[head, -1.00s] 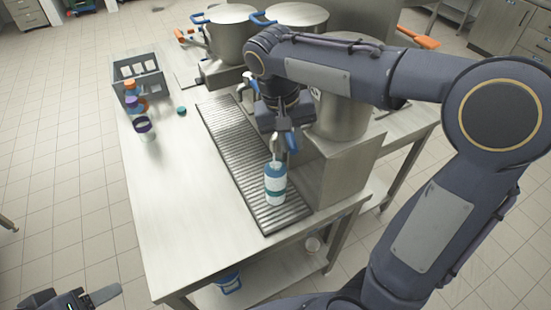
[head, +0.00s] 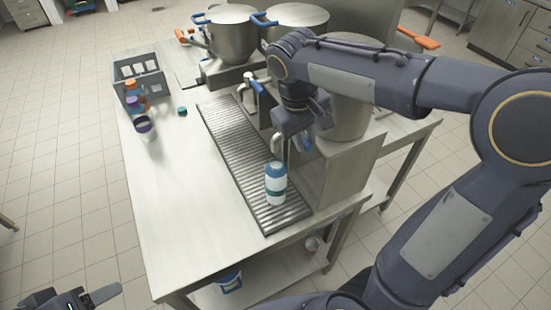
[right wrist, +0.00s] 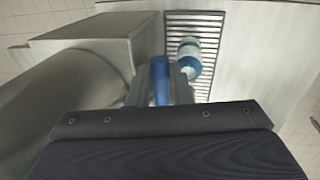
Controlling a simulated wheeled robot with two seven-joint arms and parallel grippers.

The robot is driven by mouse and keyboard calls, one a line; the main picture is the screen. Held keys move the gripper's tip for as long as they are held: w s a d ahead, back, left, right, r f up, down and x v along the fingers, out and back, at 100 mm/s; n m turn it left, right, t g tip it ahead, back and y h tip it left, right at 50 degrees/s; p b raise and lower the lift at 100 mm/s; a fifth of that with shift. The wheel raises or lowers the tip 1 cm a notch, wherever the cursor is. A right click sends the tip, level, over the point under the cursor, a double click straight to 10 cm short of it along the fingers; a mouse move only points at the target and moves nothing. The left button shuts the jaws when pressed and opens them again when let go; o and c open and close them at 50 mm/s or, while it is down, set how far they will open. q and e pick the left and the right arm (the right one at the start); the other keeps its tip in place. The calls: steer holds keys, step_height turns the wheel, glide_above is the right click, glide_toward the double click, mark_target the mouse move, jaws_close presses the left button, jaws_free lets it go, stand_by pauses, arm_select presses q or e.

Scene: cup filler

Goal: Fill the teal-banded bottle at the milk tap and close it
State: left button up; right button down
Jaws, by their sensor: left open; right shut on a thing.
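The teal-banded bottle (head: 275,184) stands upright on the ribbed drip tray (head: 235,150), below a steel tap spout (head: 276,144). It also shows in the right wrist view (right wrist: 189,57). Whether milk is running, and how full the bottle is, I cannot tell. My right gripper (head: 302,140) is above and right of the bottle, shut on the blue tap handle (right wrist: 160,80). A small teal cap (head: 182,110) lies on the table, left of the tray. My left gripper (head: 88,299) is open and empty at the lower left, away from the table.
A grey crate (head: 140,75) stands at the table's far left. An orange-topped bottle (head: 132,91) and a purple-ringed one (head: 144,127) are beside it. Large pots (head: 232,28) stand behind. The table's front left is clear.

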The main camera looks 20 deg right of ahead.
steer(key=shift+d, duration=0.3)
steer(key=c, duration=1.6)
jaws_free()
steer(key=o, duration=0.4)
steer(key=shift+d, duration=0.2)
steer(key=shift+a, duration=0.1)
steer(key=shift+a, duration=0.1)
step_height(320, 180, up, 8)
steer(key=a, duration=0.1)
steer(key=shift+a+f+b, duration=0.15)
steer(key=shift+a+b, duration=0.05)
steer(key=shift+b, duration=0.2)
steer(key=shift+s, duration=0.1)
